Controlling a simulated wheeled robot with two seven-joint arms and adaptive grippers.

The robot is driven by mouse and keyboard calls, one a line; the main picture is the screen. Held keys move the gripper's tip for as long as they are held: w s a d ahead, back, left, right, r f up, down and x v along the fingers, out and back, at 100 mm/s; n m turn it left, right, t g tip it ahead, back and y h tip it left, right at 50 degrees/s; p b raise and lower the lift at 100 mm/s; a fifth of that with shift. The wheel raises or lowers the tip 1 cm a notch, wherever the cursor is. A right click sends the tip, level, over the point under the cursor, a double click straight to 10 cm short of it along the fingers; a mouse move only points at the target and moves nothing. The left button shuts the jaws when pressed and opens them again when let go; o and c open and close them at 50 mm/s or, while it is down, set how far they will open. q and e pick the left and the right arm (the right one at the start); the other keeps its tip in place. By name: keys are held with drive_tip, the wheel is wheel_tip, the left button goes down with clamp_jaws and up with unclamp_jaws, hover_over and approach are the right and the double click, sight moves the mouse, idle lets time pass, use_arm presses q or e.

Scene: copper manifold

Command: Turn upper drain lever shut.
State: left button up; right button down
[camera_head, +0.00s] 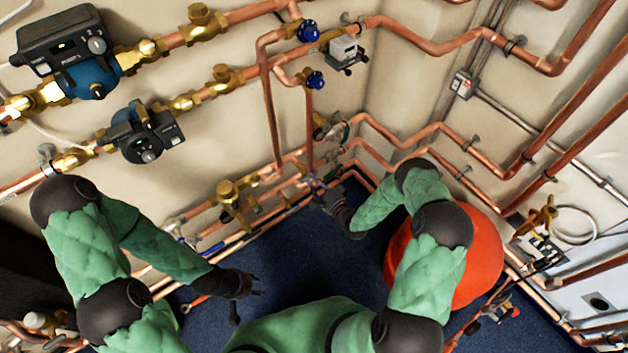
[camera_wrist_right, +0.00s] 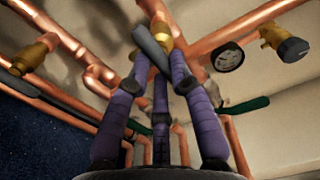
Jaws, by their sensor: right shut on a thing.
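My right gripper (camera_head: 322,187) is at the copper pipes in the back corner, low on the wall. In the right wrist view my right gripper (camera_wrist_right: 160,62) has its purple fingers closed around a dark grey lever handle (camera_wrist_right: 150,44). The lever sits at a brass valve body (camera_wrist_right: 163,28) on a copper pipe and slants across the fingertips. Its far end is partly hidden by the fingers. In the head view the lever is too small and covered to make out. My left gripper (camera_head: 243,288) is open and empty above the blue floor, away from the pipes.
A round gauge (camera_wrist_right: 229,57) and a black-capped brass valve (camera_wrist_right: 285,46) are right of the fingers. A green handle (camera_wrist_right: 247,105) is close by on the right. A large orange vessel (camera_head: 470,255) stands beside my right arm. Pumps and pipes line the left wall.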

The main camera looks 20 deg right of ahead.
drive_tip(key=c, duration=1.1)
unclamp_jaws()
drive_tip(key=v, duration=1.2)
